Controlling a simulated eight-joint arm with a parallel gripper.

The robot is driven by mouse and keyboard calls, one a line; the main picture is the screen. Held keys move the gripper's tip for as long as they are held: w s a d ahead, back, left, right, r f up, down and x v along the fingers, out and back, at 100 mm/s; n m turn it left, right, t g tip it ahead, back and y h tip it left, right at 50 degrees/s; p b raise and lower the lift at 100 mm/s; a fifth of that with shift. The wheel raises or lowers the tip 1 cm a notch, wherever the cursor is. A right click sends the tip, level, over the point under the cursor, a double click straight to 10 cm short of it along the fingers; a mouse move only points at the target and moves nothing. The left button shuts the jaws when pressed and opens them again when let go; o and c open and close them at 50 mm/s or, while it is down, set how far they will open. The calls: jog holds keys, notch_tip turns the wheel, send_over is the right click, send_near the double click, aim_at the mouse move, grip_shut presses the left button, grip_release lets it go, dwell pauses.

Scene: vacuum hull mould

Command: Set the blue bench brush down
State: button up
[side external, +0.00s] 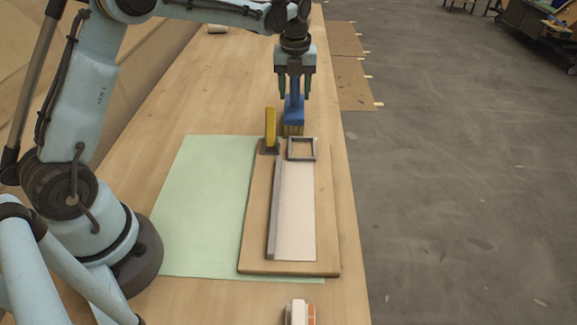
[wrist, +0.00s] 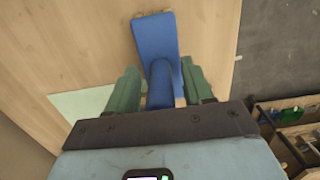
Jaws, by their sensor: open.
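The blue bench brush (side external: 294,112) stands upright on the wooden table behind the board, its yellowish bristles down and its handle up. In the wrist view the brush (wrist: 157,40) shows its flat blue head, with the round handle pointing toward my gripper. My gripper (side external: 295,92) is directly above the brush, pointing down, with its green fingers on either side of the handle. In the wrist view the fingers of my gripper (wrist: 160,92) stand apart, with a gap visible beside the handle. The contact between bristles and table is hard to see.
Close in front of the brush are a yellow upright piece (side external: 270,127) and a grey square frame (side external: 302,149) on the wooden board (side external: 326,215). A pale green mat (side external: 205,205) lies left. An orange and white object (side external: 300,312) is at the near edge. The table's right edge is near.

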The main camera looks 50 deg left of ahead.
jog(key=r, duration=1)
jog(key=shift+s+d+r, duration=0.25)
jog(key=shift+s+r, duration=0.05)
jog(key=shift+r, duration=0.05)
jog(key=shift+s+d+r, duration=0.15)
jog(key=shift+s+r, duration=0.05)
jog(key=shift+r, duration=0.25)
jog(key=s+d+r+n+t, duration=0.2)
jog(key=s+d+n+t, duration=0.15)
jog(key=s+n, duration=0.7)
jog(key=s+d+f+n+t, duration=0.3)
jog(key=s+f+n, duration=0.4)
jog(key=n, duration=0.9)
jog(key=s, duration=0.3)
jog(key=shift+d+f+h, duration=0.3)
jog(key=shift+d, duration=0.05)
